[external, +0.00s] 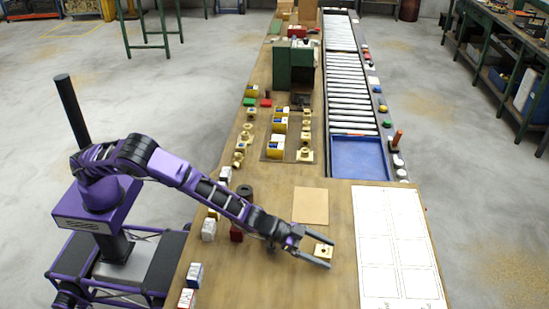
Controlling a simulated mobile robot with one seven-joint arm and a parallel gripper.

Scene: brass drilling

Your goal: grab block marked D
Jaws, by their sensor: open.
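My gripper (330,255) is open low over the wooden bench (290,285), its two fingers pointing right. A small pale block or plate with a dark centre (323,251) shows between the fingers; I cannot tell whether they touch it. No letter D is readable on anything. Small blocks with white faces stand along the bench's left edge: one white (209,229), one blue and white (195,275), one red and white (187,298). A dark red block (236,234) stands beside my forearm, partly hidden by it.
A tan square sheet (311,205) lies behind my gripper. A white printed sheet (395,245) lies to the right. Brass parts and yellow boxes (276,145) stand further back, beside a blue tray (358,157) and a roller conveyor (348,80). The bench front is clear.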

